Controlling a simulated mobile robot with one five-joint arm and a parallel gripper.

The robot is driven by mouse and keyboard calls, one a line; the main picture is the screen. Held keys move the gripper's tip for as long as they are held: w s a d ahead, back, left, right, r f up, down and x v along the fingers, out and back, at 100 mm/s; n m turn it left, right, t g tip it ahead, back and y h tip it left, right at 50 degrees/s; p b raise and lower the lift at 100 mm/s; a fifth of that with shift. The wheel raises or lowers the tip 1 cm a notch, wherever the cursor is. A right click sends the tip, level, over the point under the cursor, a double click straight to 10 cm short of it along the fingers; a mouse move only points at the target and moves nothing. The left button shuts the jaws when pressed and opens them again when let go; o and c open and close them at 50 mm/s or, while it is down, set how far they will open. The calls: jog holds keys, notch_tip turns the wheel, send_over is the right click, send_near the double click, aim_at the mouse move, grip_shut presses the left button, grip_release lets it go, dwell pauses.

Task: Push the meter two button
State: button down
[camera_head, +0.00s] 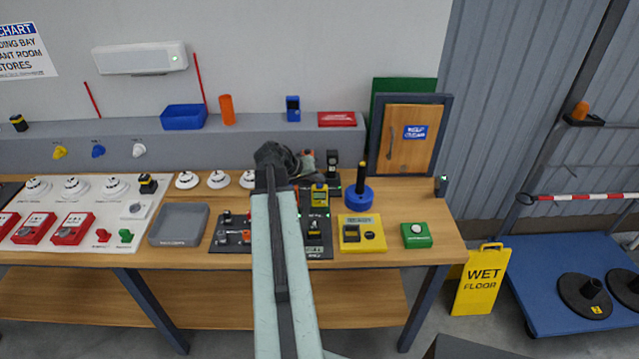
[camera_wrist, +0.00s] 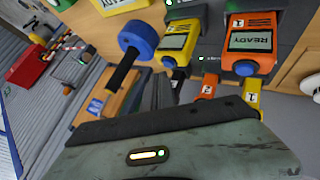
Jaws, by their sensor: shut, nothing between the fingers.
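A yellow meter (camera_head: 319,194) stands in a dark dock at the back of the bench, just right of my arm. In the wrist view the yellow meter (camera_wrist: 178,42) and an orange meter (camera_wrist: 250,42) stand side by side. Both have a READY screen and a round blue button. In the head view my arm largely hides the orange meter. My gripper (camera_head: 277,158) is shut and empty at the arm's far end, close to the meters. Its fingertips are not clear in the wrist view, and I see no contact with a button.
A blue round stand with a black post (camera_head: 359,193) is right of the meters. A yellow box (camera_head: 362,233) and a green button box (camera_head: 416,235) sit near the front edge. A grey tray (camera_head: 179,224) is to the left. A wooden door panel (camera_head: 408,138) stands behind.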

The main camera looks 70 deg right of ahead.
notch_tip(320, 180, up, 6)
jog(key=p, duration=0.6)
